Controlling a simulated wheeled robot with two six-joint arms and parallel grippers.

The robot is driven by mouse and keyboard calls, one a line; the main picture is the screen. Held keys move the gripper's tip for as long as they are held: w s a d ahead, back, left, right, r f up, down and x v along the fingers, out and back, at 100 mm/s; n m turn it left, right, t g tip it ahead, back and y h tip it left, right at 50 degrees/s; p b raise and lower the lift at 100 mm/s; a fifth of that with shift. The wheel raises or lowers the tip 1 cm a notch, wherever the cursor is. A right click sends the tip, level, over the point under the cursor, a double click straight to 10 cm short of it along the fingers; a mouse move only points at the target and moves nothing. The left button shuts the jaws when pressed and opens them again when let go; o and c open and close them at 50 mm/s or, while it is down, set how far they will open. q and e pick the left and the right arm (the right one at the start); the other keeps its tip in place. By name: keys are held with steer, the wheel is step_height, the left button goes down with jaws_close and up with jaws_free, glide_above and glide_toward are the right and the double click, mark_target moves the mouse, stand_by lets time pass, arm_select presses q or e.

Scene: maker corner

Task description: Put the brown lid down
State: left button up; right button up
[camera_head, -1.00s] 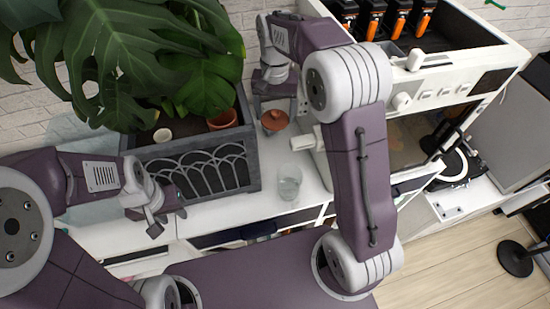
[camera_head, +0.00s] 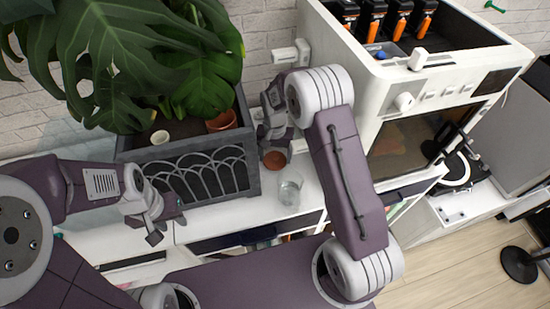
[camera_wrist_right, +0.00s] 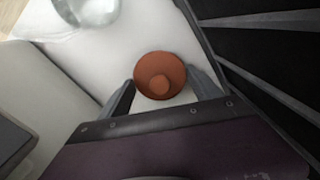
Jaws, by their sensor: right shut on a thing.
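The brown lid (camera_head: 274,160) is round and reddish-brown, beside the planter on the white counter. In the right wrist view the lid (camera_wrist_right: 155,89) shows its knob facing the camera, between the two fingers. My right gripper (camera_head: 274,145) is shut on it; in the head view the arm partly hides the fingers. I cannot tell whether the lid touches the counter. My left gripper (camera_head: 166,222) is empty in front of the planter, with its fingers apart.
A clear glass (camera_head: 289,190) stands on the counter (camera_head: 228,214) just in front of the lid. The grey planter (camera_head: 255,160) with the large plant is close on the left. A white machine (camera_head: 350,75) stands on the right.

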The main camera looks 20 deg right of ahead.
mark_target(275, 155)
steer(key=shift+f, duration=0.7)
steer(key=shift+f, duration=0.1)
steer(key=o, duration=1.4)
steer(key=shift+c, duration=0.2)
step_height(275, 155, up, 12)
steer(key=shift+p, duration=0.35)
